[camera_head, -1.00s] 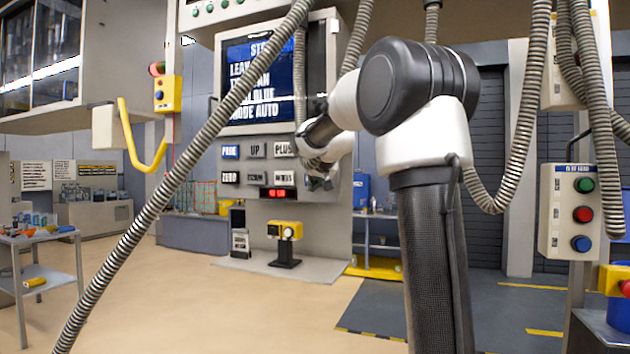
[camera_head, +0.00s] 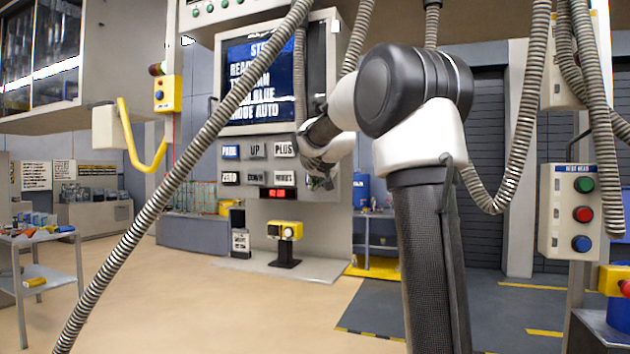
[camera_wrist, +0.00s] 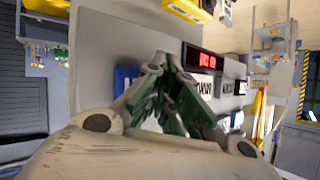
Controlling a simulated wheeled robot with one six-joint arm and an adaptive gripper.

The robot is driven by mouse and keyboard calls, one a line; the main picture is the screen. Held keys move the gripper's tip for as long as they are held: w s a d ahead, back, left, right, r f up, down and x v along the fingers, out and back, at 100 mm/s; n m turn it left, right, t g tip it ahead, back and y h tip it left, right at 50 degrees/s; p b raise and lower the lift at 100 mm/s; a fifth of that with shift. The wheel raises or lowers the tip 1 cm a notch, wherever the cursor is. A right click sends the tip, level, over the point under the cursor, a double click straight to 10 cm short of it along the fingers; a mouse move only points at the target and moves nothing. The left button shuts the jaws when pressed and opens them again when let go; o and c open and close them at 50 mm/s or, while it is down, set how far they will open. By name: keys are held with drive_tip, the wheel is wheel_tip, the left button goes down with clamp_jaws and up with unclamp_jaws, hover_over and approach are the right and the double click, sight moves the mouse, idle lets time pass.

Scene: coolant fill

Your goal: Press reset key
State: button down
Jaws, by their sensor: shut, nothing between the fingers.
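The keypad panel (camera_head: 308,210) stands under a blue screen (camera_head: 257,82). Its keys include a blue one (camera_head: 231,152), UP (camera_head: 255,150), PLUS (camera_head: 284,148), and a lower row with DOWN (camera_head: 255,178). I cannot read any key as reset. My gripper (camera_head: 322,183) is at the panel's right edge, right of the keys. In the wrist view my gripper (camera_wrist: 168,70) has its fingers together and empty, in front of the panel, partly covering it. A white key (camera_wrist: 203,84) lies beside the fingers there. Whether the fingertips touch anything is unclear.
A red-lit display (camera_head: 277,193) sits below the keys. A yellow device on a stand (camera_head: 285,232) is on the floor in front. Ribbed hoses (camera_head: 180,175) cross the view. A button box (camera_head: 570,212) hangs at right. The floor at left centre is open.

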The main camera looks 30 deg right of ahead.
drive_tip(key=shift+s+a, duration=0.1)
idle(0.3)
drive_tip(key=shift+s+a, duration=0.45)
drive_tip(key=shift+a, duration=0.15)
drive_tip(key=shift+s+a, duration=0.1)
drive_tip(key=shift+s+a, duration=0.75)
drive_tip(key=shift+a, duration=0.2)
drive_tip(key=shift+s+a, duration=0.7)
drive_tip(key=shift+a, duration=0.2)
drive_tip(key=s+f+n+g, duration=0.2)
drive_tip(key=s+f+g, duration=0.3)
drive_tip(key=f, duration=0.5)
drive_tip(key=s+a+f+n+g+y, duration=0.1)
drive_tip(key=s+a+f, duration=0.2)
drive_tip(key=s, duration=0.8)
drive_tip(key=s+a+f+n+g+y, duration=0.1)
drive_tip(key=s+f, duration=0.4)
drive_tip(key=s, duration=0.6)
drive_tip(key=s+a+f+n+y, duration=0.1)
drive_tip(key=s+a+f, duration=0.3)
drive_tip(key=s, duration=0.7)
drive_tip(key=shift+s+a+f+n+g, duration=0.3)
drive_tip(key=shift+a+g, duration=0.05)
drive_tip(key=shift+g, duration=0.05)
